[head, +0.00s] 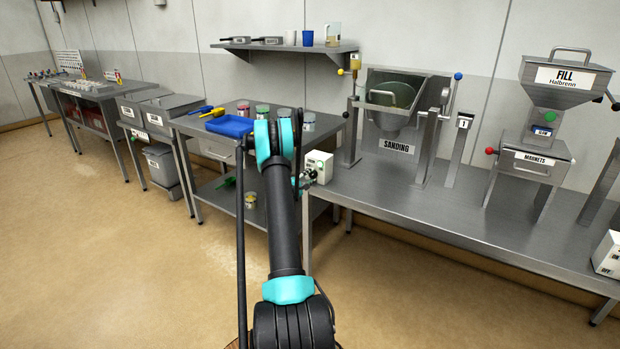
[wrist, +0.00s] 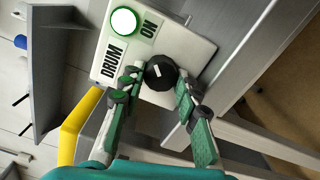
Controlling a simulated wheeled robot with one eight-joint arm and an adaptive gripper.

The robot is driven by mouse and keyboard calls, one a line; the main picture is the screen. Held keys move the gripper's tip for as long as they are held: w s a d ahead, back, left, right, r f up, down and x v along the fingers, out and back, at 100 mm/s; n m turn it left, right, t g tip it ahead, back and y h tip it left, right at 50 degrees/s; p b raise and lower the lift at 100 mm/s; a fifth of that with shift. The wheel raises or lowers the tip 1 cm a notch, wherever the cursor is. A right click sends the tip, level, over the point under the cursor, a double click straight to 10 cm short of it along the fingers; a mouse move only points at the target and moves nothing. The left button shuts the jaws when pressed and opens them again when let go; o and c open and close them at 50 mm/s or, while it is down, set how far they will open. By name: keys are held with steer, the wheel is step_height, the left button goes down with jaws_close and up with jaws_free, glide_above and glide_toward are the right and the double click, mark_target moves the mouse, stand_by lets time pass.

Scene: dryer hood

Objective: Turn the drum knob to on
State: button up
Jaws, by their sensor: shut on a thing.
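The drum knob (wrist: 161,72) is a round black knob with a short white mark, on a white control box (wrist: 195,45). The box carries a "DRUM" label (wrist: 106,64), an "ON" label (wrist: 149,27) and a round, bright whitish disc with a green rim (wrist: 124,22). My gripper (wrist: 160,82) has one green finger on each side of the knob and is shut on it. In the head view the white box (head: 319,166) stands at the left end of the steel bench, and my arm partly hides the gripper.
The steel bench (head: 440,205) bears the sanding machine (head: 395,100) and the fill hopper (head: 565,78). Left of my arm, a side table holds a blue tray (head: 230,126) and several jars. A wall shelf (head: 285,46) hangs above. The floor at left is clear.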

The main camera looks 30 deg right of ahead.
steer(key=o, duration=1.1)
steer(key=shift+o, duration=0.2)
steer(key=v, duration=1.2)
steer(key=shift+s, duration=0.1)
